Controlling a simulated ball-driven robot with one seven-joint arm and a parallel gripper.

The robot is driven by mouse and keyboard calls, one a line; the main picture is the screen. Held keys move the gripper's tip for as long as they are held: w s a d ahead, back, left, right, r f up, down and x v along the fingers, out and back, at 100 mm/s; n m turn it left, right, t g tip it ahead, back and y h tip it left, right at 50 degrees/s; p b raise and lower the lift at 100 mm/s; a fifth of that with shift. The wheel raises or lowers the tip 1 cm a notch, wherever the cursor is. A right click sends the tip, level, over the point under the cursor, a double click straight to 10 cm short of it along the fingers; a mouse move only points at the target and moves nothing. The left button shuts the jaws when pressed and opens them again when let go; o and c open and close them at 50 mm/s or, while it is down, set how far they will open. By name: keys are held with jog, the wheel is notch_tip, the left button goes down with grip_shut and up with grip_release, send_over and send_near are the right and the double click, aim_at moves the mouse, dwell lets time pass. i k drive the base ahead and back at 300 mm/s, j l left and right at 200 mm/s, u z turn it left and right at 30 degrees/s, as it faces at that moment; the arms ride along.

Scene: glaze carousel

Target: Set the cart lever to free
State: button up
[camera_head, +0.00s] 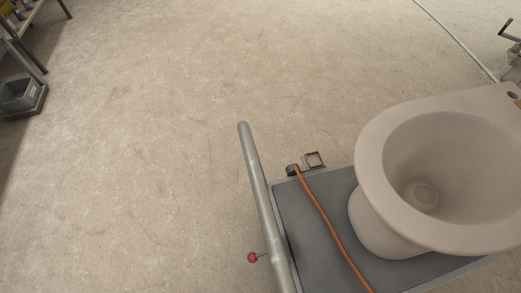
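The cart (305,215) shows at the lower right, with a dark grey flat deck. A grey tubular handle bar (256,180) runs along its left side. A lever with a red ball knob (252,258) sticks out to the left of the bar near the bottom edge. Which setting the lever is at, I cannot tell; no labels are readable. A beige unglazed toilet bowl (372,225) stands on the deck, and an orange strap (325,222) runs along the deck beside it. My gripper is not in view.
The concrete floor (130,150) left of the cart is clear. A grey bin (20,95) and a shelf or bench frame (30,45) stand at the upper left. A pale line or pole (455,38) crosses the floor at the upper right, near dark equipment (510,60).

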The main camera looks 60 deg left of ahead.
aim_at(252, 257)
jog(key=k+j+u, duration=0.35)
jog(key=k+j, duration=0.95)
jog(key=k, duration=0.15)
